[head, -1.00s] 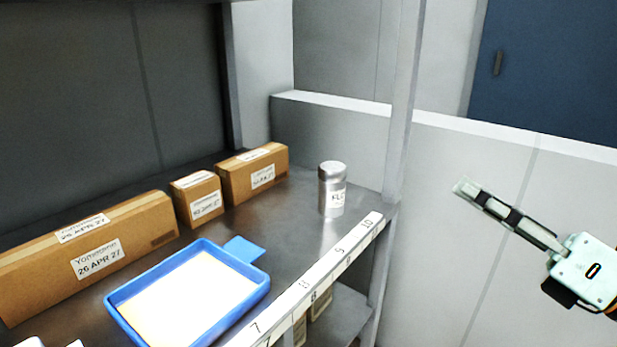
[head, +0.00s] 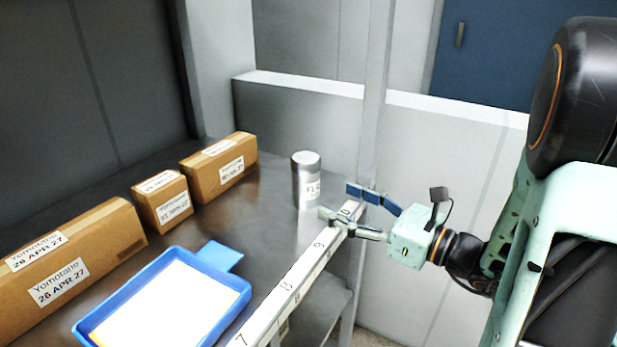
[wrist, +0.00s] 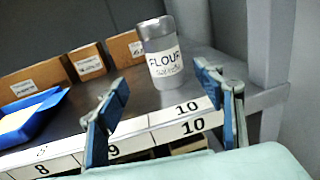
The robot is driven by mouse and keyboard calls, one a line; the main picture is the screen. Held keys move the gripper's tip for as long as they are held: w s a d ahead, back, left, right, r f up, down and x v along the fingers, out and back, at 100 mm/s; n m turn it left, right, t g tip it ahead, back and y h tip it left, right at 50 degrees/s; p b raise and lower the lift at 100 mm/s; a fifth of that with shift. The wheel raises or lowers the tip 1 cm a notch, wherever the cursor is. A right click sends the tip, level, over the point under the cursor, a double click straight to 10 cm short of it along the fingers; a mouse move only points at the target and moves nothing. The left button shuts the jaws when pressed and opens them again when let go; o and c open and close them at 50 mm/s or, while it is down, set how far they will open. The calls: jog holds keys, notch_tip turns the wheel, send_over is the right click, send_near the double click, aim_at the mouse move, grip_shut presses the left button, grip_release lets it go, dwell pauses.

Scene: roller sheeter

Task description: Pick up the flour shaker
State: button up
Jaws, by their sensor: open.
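The flour shaker (head: 306,178) is a metal cylinder with a white label, standing upright on the metal shelf near its right end. It also shows in the wrist view (wrist: 160,52), with the word FLOUR readable, ahead of and between my fingers. My gripper (head: 336,202) is open and empty at the shelf's front edge, just in front of and to the right of the shaker. In the wrist view my two fingers (wrist: 162,88) are spread wide, and the shaker is beyond their tips, apart from them.
A blue tray (head: 82,329) with a pale sheet lies on the shelf at the left front. Cardboard boxes (head: 163,202) line the back. A numbered strip (head: 290,285) runs along the front edge. A grey upright post (head: 372,100) stands just right of the shaker.

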aim_at(317, 187)
jog(key=x, duration=0.4)
jog(key=shift+w+a+b, duration=0.15)
jog(key=shift+a+b, duration=0.1)
jog(key=shift+b, duration=0.05)
jog(key=shift+w+d+b+x, duration=0.15)
jog(key=shift+b+x, duration=0.2)
jog(key=shift+x, duration=1)
jog(key=shift+w+d+b+x, duration=0.1)
jog(key=shift+b+x, duration=0.2)
jog(key=shift+x, duration=1.05)
jog(key=shift+r, duration=0.1)
jog(key=c, duration=1.4)
